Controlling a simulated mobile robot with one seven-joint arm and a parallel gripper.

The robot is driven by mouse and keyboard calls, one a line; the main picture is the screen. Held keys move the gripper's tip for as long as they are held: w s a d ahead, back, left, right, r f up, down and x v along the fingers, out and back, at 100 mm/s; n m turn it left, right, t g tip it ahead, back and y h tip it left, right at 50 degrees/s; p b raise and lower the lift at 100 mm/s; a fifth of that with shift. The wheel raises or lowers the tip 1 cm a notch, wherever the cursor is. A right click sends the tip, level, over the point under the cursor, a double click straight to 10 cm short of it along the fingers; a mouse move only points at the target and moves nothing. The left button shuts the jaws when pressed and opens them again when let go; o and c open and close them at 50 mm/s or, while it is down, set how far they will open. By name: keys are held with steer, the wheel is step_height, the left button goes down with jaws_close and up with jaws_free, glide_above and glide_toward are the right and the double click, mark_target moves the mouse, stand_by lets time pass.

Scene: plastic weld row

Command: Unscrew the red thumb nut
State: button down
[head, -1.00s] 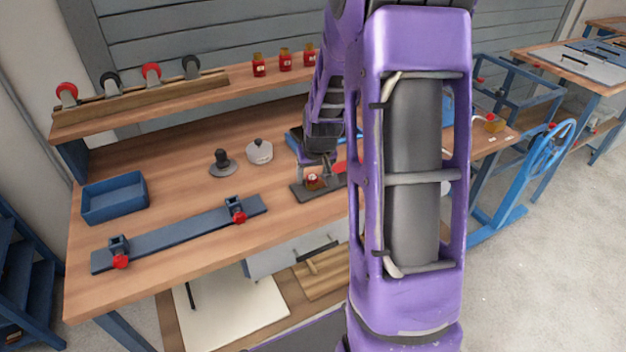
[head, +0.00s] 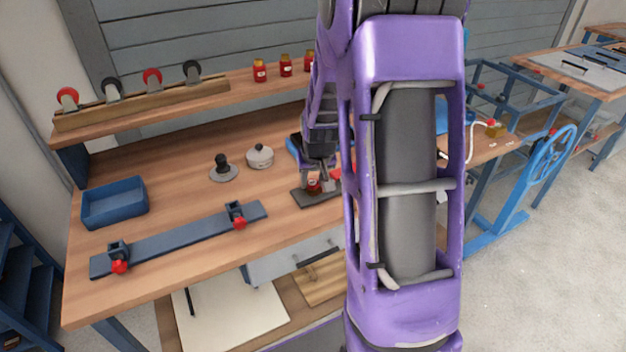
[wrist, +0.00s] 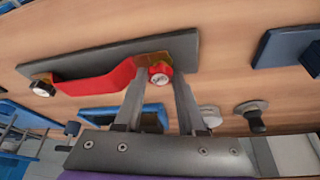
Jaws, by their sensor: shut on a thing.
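The red thumb nut (wrist: 160,74) has a pale top and sits at one end of a dark grey plate (wrist: 100,72) on the bench. It also shows as a small red spot in the head view (head: 313,183). My gripper (wrist: 160,78) has a finger on each side of the nut and is shut on it. In the head view my gripper (head: 314,186) hides part of the nut and plate. A brownish block (wrist: 182,60) lies beside the nut. A red curved bar (wrist: 98,82) runs along the plate to a dark knob (wrist: 42,86).
A blue bar (head: 180,238) with two red-knobbed clamps lies at the bench's front left. A blue bin (head: 114,203), a dark-knobbed disc (head: 223,170) and a grey lidded piece (head: 259,157) stand behind. Red jars (head: 285,66) line the shelf. Bare bench lies left of the plate.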

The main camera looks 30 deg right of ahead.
mark_target(315, 182)
steer(key=shift+d+f+n, duration=0.1)
steer(key=shift+n, duration=0.3)
steer(key=n, duration=0.1)
steer(key=n+y, duration=0.1)
steer(key=shift+r+n+p, duration=0.2)
steer(key=shift+n+p, duration=0.15)
steer(key=shift+n, duration=0.05)
steer(key=n+p, duration=0.1)
steer(key=n+y+p, duration=0.1)
steer(key=n, duration=0.1)
steer(key=n+y+p, duration=0.1)
steer(key=shift+w+d+r+p, duration=0.1)
steer(key=shift+w+r+p, duration=0.05)
steer(key=shift+r+p, duration=0.15)
steer(key=n+y+p, duration=0.1)
steer(key=n+p, duration=0.1)
steer(key=n, duration=0.1)
steer(key=n+g+y+p, duration=0.1)
steer(key=n+p, duration=0.1)
steer(key=n, duration=0.1)
steer(key=shift+w, duration=0.2)
steer(key=shift+f+n+g, duration=0.35)
steer(key=shift+n+g, duration=0.05)
steer(key=shift+n, duration=0.2)
steer(key=shift+s+r+p, duration=0.1)
steer(key=shift+r+p, duration=0.7)
steer(key=shift+r, duration=1.7)
steer(key=shift+d, duration=0.15)
